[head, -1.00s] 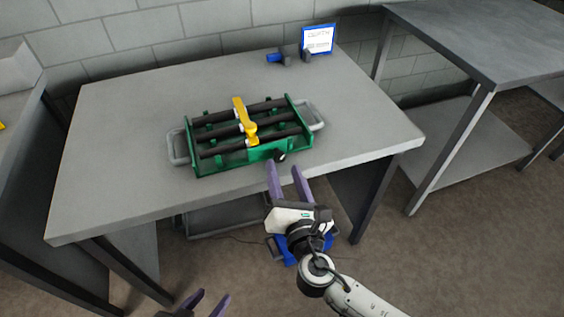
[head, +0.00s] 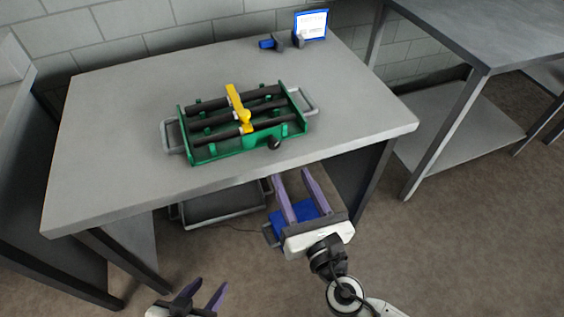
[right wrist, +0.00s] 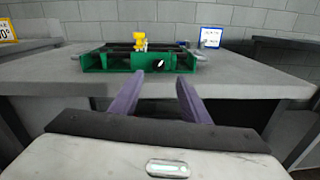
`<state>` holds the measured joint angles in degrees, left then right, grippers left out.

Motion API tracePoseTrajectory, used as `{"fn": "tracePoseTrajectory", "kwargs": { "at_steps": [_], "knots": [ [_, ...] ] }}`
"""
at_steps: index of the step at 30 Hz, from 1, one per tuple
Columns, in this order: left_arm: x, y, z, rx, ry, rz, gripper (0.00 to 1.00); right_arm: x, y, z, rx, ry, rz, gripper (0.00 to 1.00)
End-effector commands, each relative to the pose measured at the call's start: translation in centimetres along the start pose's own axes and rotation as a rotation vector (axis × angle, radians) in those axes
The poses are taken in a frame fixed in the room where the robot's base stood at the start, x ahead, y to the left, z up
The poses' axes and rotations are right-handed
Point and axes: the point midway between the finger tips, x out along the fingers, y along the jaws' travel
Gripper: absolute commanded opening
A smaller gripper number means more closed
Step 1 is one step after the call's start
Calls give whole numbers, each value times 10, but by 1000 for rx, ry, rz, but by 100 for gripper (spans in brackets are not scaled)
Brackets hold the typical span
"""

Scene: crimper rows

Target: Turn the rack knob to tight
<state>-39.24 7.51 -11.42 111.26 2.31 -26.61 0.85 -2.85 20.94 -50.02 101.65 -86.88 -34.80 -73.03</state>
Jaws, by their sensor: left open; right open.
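The green rack (head: 222,148) sits on the grey table and holds several dark rollers under a yellow bar (head: 238,106). Its round black knob (head: 275,142) is on the front wall, right of the middle. The knob (right wrist: 158,63) also shows in the right wrist view, with a small white mark. My right gripper (head: 290,176) is open and empty, in front of the table edge and apart from the knob. In the right wrist view the knob lies beyond the gap between its purple fingers (right wrist: 160,78). My left gripper (head: 212,287) is open and empty, low in front of the table.
The table (head: 105,150) has clear room around the rack. A blue-framed sign (head: 311,24) and a blue and dark item (head: 268,43) stand at the back. A grey tray (head: 215,207) and a blue thing (head: 300,213) are under the table edge.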

Motion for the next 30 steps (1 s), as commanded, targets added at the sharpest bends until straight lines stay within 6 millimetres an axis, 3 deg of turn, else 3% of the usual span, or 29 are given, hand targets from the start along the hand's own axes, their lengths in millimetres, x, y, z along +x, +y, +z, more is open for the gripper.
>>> {"fn": "tracePoseTrajectory", "kwargs": {
  "at_steps": [5,15,21,30],
  "knots": [
    [-1,0,0,0,-1,1,43,5,-2,-3,-126,-12,44,42],
    [-2,1,-3,-1,4,1,43,65,0,-2,-121,-12,41,42],
    [-2,1,-2,-1,3,1,43,91,2,-3,-119,-11,42,42],
    [-2,0,-1,-1,0,1,43,100,2,-3,-119,-9,42,42]
  ]
}}
